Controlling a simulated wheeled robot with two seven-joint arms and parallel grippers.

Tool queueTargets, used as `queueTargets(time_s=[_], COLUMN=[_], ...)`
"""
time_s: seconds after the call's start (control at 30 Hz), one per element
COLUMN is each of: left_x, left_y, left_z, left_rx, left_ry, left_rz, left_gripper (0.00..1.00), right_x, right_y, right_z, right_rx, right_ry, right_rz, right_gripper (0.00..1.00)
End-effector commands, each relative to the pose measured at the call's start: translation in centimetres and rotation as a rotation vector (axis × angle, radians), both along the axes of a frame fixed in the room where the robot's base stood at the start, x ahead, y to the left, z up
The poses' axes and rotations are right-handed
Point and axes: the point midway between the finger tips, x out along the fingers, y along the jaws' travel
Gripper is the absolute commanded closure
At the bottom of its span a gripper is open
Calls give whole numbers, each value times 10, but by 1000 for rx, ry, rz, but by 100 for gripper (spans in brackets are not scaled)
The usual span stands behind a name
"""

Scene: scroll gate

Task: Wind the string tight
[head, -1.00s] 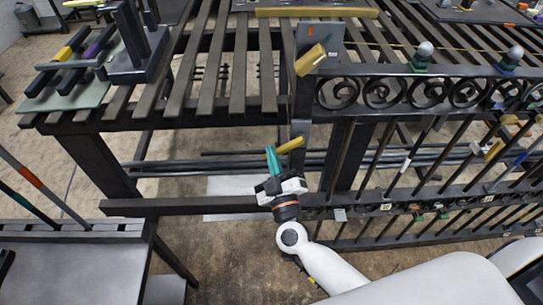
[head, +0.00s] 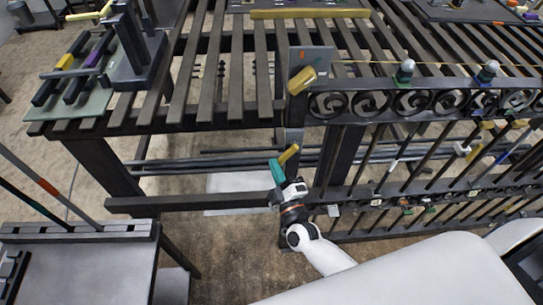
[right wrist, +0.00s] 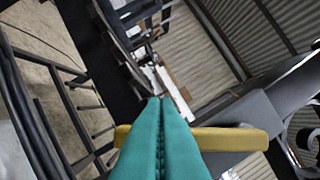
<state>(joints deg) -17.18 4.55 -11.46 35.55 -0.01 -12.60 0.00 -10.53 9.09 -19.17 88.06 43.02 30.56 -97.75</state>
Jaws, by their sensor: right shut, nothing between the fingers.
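A thin yellow string (head: 440,64) runs along the top of the dark scroll gate (head: 433,103), past two dome-topped posts (head: 405,72). At the gate's left end are a grey plate (head: 312,62) and an upper yellow block (head: 301,80). A lower yellow bar (head: 288,154) sticks out from the left post. My right gripper (head: 277,168) has teal fingers, shut and empty, close beside this lower bar. In the right wrist view the shut fingertips (right wrist: 165,103) overlap the yellow bar (right wrist: 235,139), which shows on both sides of them. I cannot tell whether they touch. My left gripper is out of view.
A dark slatted bench (head: 210,90) stands behind, with a rack of coloured bars (head: 75,95) at its left. A grey table (head: 85,265) with slanted rods is at front left. The floor (head: 225,255) between the table and my right arm is clear.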

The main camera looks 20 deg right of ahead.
Motion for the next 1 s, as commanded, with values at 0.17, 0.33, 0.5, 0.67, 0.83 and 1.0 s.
queueTargets(time_s=[0.17, 0.33, 0.5, 0.67, 0.83, 1.0], left_x=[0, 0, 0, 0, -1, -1], left_y=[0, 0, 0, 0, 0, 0], left_z=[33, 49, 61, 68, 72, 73], left_rx=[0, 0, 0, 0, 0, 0], left_ry=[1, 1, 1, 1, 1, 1], left_rz=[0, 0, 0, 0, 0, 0], left_gripper=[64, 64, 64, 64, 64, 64], right_x=[-3, -6, -8, -9, -10, -10], right_y=[-10, -19, -27, -32, -35, -36], right_z=[-1, -8, -13, -16, -17, -18], right_rx=[-157, -295, -404, -478, -522, -543], right_ry=[48, 87, 119, 138, 151, 155], right_rz=[-3, -2, -2, -1, -1, -2], right_gripper=[100, 100, 100, 100, 100, 100])
